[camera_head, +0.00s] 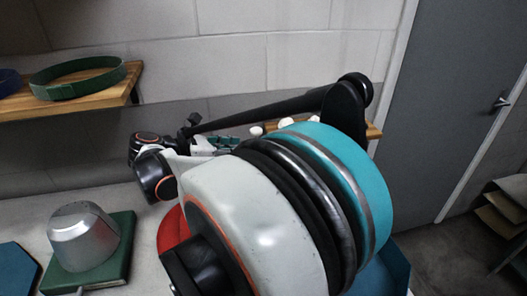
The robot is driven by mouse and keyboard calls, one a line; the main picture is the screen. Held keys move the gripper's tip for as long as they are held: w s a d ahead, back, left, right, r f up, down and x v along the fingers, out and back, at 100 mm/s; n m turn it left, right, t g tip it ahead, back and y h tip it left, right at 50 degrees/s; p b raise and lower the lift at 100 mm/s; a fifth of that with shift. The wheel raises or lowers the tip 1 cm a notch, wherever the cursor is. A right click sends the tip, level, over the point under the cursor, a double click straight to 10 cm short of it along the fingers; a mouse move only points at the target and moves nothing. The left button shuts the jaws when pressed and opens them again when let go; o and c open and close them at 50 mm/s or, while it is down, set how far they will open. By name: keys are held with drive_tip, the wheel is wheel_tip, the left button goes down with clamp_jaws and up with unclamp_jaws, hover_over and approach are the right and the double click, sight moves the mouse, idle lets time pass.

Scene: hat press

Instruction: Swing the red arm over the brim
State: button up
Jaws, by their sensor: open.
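A red rounded piece (172,231) shows at the lower middle, mostly hidden behind my large white arm joint. I cannot tell whether it is the red arm or another part of the press. A silver dome-shaped hat form (82,232) with a low rim stands on a green block (122,222) at the lower left. My gripper (222,143) appears small beyond my wrist, above and to the right of the red piece. It is open, its fingers are partly hidden, and it looks apart from the silver form. No hat brim shows clearly.
A wooden shelf (130,92) at the upper left holds a green band (78,90) and part of a blue one (9,82). White knobs (287,122) show behind my arm. A blue panel (14,268) lies at the lower left. A grey door (470,90) stands at right.

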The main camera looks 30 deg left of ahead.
drive_tip(key=b+x, duration=0.3)
drive_tip(key=x, duration=0.8)
drive_tip(key=shift+d, duration=0.1)
clamp_jaws()
